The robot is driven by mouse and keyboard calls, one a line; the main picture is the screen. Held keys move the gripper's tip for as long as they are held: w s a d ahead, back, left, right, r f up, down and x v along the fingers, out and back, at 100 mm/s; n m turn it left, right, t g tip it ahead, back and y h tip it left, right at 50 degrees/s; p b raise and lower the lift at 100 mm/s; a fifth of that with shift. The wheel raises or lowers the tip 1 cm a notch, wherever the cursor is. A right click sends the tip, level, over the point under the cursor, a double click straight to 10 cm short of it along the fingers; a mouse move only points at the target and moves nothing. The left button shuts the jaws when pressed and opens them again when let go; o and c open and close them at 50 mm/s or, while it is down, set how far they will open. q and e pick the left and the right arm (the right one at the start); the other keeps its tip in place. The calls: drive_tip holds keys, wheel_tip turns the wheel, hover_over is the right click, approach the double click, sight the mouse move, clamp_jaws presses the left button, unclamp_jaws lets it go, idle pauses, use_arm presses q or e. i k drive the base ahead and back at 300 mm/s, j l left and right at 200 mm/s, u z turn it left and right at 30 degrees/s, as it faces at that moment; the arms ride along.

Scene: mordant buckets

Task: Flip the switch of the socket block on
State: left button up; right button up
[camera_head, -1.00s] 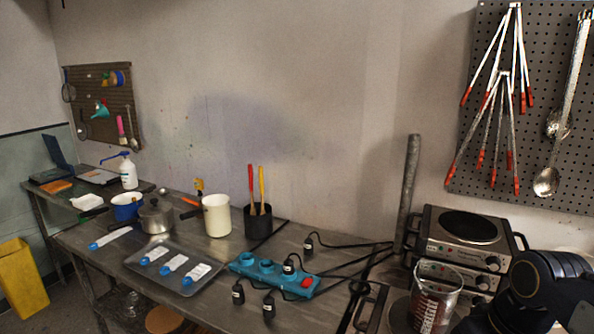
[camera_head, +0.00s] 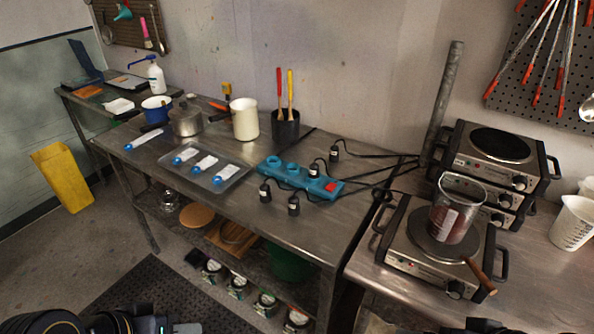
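The blue socket block (camera_head: 300,180) lies on the metal table, running from left to lower right. Its red switch (camera_head: 331,187) is at the right end; whether it is on or off is too small to tell. One black plug sits in the block, and several black plugs lie or stand around it with cables running right. Part of my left arm shows at the bottom left edge, below and far from the block. Dark parts of mine show at the bottom right edge. Neither gripper's fingers can be made out.
A hot plate (camera_head: 408,262) with a glass beaker (camera_head: 455,212) stands right of the block, beside stacked hot plates (camera_head: 492,150). A tray (camera_head: 232,178) with blue-capped items lies left. A black utensil pot (camera_head: 285,128) and a white pot (camera_head: 244,122) stand behind. The table front is clear.

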sight(332, 187)
drive_tip(key=i+u, duration=0.35)
drive_tip(key=i+l+u, duration=0.1)
drive_tip(key=i+u, duration=0.25)
drive_tip(key=i, duration=0.15)
